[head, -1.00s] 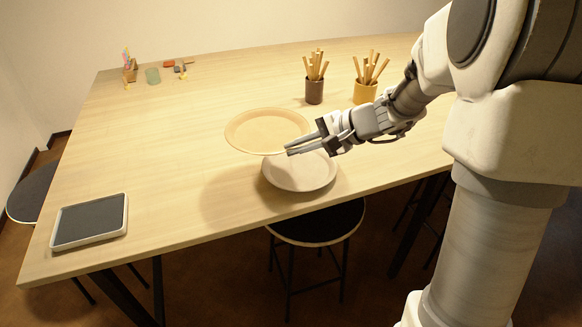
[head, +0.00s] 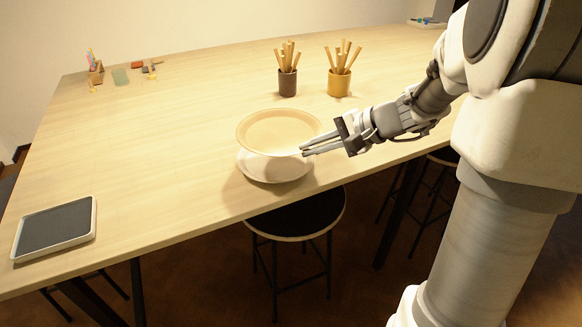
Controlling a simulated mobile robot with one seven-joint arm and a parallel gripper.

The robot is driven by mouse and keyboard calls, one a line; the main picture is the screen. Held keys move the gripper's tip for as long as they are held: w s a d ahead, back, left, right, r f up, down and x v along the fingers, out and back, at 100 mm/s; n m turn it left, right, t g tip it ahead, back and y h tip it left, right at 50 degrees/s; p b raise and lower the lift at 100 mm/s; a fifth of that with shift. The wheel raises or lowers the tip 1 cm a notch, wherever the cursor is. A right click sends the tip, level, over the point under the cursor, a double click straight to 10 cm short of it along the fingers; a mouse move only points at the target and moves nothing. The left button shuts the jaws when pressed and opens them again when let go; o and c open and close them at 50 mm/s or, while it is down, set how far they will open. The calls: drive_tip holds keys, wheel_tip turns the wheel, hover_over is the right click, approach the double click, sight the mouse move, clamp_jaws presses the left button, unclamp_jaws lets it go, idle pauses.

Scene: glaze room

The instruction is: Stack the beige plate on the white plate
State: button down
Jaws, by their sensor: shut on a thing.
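The beige plate (head: 278,131) is in the middle of the head view, held at its right rim by my gripper (head: 303,149). My gripper is shut on that rim and reaches in from the right. The white plate (head: 272,172) lies on the table near its front edge, below the beige plate. The beige plate covers the back part of the white plate. I cannot tell whether the two plates touch; the beige one appears a little above it.
A dark cup (head: 287,85) and a yellow cup (head: 339,85), both holding sticks, stand behind the plates. A dark-topped tray (head: 56,229) lies at the left front. A stool (head: 296,214) stands at the front edge. The table's left half is mostly clear.

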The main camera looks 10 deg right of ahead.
sight(293, 153)
drive_tip(key=x, duration=0.5)
drive_tip(key=shift+s+a+r, duration=0.1)
drive_tip(key=shift+a+r, duration=0.1)
drive_tip(key=shift+f+b, duration=0.55)
drive_tip(key=shift+f, duration=1.4)
drive_tip(key=shift+f+b, duration=0.5)
drive_tip(key=shift+b, duration=0.15)
drive_tip(key=c, duration=1)
unclamp_jaws()
